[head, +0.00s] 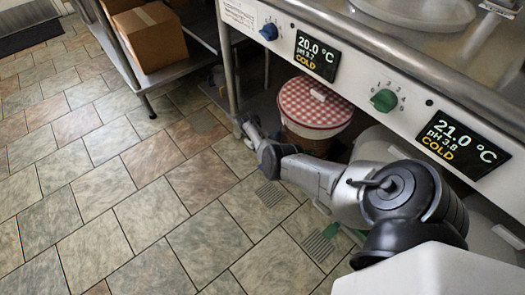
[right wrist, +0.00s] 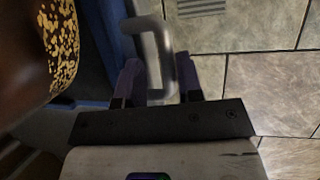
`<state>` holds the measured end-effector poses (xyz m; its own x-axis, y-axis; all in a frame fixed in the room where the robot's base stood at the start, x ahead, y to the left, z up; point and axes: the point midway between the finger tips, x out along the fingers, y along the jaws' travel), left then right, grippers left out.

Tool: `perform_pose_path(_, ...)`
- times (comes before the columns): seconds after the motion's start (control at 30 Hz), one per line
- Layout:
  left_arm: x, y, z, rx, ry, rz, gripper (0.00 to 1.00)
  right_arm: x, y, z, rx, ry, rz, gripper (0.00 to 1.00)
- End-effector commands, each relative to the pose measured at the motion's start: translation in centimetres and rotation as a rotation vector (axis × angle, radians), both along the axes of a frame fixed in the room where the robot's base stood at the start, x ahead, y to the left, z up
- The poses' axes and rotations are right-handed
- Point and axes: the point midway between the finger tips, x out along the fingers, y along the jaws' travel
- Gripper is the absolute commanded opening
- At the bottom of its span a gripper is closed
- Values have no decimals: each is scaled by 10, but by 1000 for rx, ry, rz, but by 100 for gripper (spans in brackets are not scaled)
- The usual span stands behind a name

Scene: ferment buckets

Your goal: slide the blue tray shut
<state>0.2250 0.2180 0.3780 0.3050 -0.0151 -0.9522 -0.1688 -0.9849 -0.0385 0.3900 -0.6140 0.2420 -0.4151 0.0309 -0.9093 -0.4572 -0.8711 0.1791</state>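The blue tray (right wrist: 118,45) shows in the right wrist view as a dark blue edge left of my fingers. A grey bent handle (right wrist: 160,58) sticks out from its side. My right gripper (right wrist: 160,85) is open, with one finger on each side of the handle bar. I cannot tell whether either finger touches it. In the head view my right arm reaches down to the floor-level space under the counter, and its gripper (head: 254,135) is small there. The tray cannot be made out in the head view. My left gripper is not in view.
A bucket (head: 303,137) with a red-checked cover stands under the counter, beside my right arm. A brown, yellow-speckled surface (right wrist: 62,40) is close at the left in the wrist view. A counter leg (head: 229,70) stands near the gripper. The tiled floor (head: 110,190) at left is clear.

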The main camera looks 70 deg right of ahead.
Motion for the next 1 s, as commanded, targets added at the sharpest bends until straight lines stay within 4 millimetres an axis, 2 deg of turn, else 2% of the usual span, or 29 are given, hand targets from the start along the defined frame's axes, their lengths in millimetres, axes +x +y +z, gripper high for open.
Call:
perform_pose_path(0.33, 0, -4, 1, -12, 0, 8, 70, 1, 1, 2, 2, 0, -1, 40)
perform_pose_path(0.47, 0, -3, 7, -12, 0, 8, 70, 5, 0, 11, 2, -1, -1, 40)
perform_pose_path(1.0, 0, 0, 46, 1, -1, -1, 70, 45, -3, 101, 2, -1, 0, 40)
